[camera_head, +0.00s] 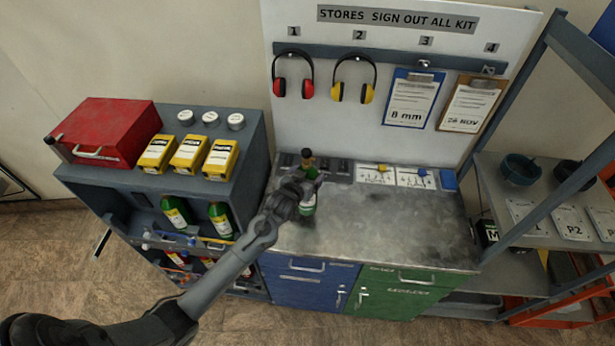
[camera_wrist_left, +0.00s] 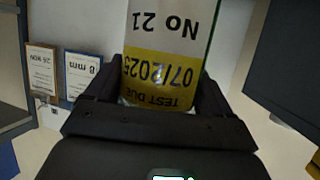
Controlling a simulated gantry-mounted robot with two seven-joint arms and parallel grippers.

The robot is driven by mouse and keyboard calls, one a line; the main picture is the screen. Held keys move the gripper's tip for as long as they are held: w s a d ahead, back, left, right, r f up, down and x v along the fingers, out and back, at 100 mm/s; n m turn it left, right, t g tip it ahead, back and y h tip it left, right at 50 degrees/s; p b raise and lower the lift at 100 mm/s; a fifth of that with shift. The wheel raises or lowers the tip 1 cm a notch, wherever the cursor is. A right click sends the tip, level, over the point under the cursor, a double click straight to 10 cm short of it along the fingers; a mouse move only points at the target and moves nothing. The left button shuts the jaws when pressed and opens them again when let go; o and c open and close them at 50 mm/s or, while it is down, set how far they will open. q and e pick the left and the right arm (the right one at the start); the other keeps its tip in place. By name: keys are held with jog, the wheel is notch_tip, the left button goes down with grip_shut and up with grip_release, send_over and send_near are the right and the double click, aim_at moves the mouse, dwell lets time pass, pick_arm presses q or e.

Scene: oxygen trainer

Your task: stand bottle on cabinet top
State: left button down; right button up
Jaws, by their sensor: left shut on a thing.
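My left gripper (camera_head: 306,187) is shut on a green bottle (camera_head: 308,207) with a white and yellow label. It holds the bottle roughly upright over the left part of the grey cabinet top (camera_head: 390,225). I cannot tell whether the bottle's base touches the surface. The gripper hides the bottle's middle in the head view. In the left wrist view the bottle's label (camera_wrist_left: 165,55), reading "No 21" and "07/2025", fills the space between the fingers. My right gripper is not in view.
A dark rack and white cards (camera_head: 375,174) line the back of the top. Its middle and front are clear. At left, a cabinet carries a red toolbox (camera_head: 105,132) and yellow packs (camera_head: 189,154), with green bottles (camera_head: 177,212) below. Shelving (camera_head: 545,175) stands at right.

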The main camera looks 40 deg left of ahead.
pick_arm(q)
jog(key=shift+f, duration=1.75)
grip_release()
jog(key=shift+f, duration=0.15)
jog(key=v, duration=1.2)
jog(key=s+d+f+m+g+h, duration=0.1)
jog(key=s+d+m+g+h, duration=0.1)
jog(key=s+d+g, duration=0.2)
jog(key=s+d+f+m+g+h, duration=0.2)
jog(key=s+d+g, duration=0.3)
jog(key=s, duration=1.5)
jog(key=d+m, duration=0.1)
jog(key=d, duration=0.4)
jog(key=shift+s+d, duration=0.2)
jog(key=shift+s, duration=0.15)
